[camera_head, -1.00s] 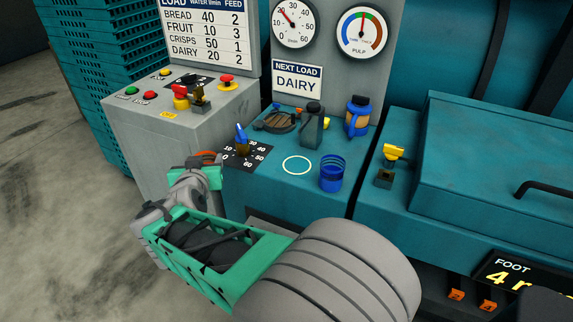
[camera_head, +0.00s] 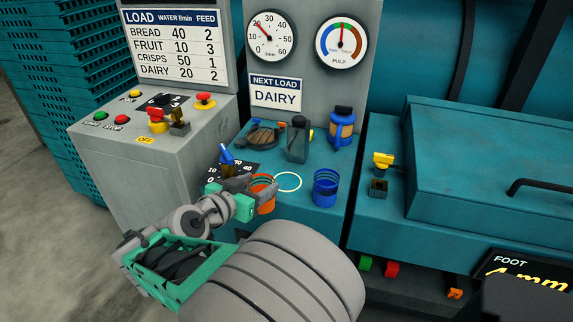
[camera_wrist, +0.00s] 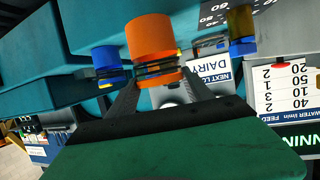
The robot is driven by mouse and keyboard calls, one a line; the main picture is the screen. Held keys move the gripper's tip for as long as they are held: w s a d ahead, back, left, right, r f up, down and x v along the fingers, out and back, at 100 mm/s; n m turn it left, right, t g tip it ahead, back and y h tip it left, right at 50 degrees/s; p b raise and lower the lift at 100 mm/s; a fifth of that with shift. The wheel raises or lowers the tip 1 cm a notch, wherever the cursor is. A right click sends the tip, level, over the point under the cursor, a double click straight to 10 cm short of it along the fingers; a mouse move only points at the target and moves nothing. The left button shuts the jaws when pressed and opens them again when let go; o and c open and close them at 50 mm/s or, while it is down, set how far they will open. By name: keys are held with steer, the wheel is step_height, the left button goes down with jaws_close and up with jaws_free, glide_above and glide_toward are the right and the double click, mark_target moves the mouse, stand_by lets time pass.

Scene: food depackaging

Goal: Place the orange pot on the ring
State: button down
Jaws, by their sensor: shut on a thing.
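The orange pot (camera_head: 264,196) is between the fingers of my gripper (camera_head: 246,190), which is shut on it, at the front left of the teal ledge. In the wrist view, the orange pot (camera_wrist: 150,38) is between the two dark fingers of my gripper (camera_wrist: 158,84). The ring (camera_head: 288,182), a thin pale circle on the ledge, lies just right of and behind the pot. The head view does not clearly show whether the pot touches the ledge. The ring cannot be made out in the wrist view.
A blue pot (camera_head: 325,188) stands right of the ring. A blue-handled valve (camera_head: 227,160) on a dial plate stands left. A dark container (camera_head: 297,140), a round lid (camera_head: 262,135) and a blue-and-orange jar (camera_head: 341,128) stand behind. A yellow-handled lever (camera_head: 382,162) is farther right.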

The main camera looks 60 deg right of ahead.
steer(key=d, duration=0.4)
steer(key=d+f+p, duration=0.1)
steer(key=d, duration=0.9)
steer(key=shift+s+f, duration=0.2)
steer(key=shift+s, duration=0.05)
steer(key=shift+a, duration=0.1)
steer(key=shift+f, duration=0.25)
steer(key=shift+c, duration=2.1)
jaws_free()
steer(key=shift+r, duration=0.15)
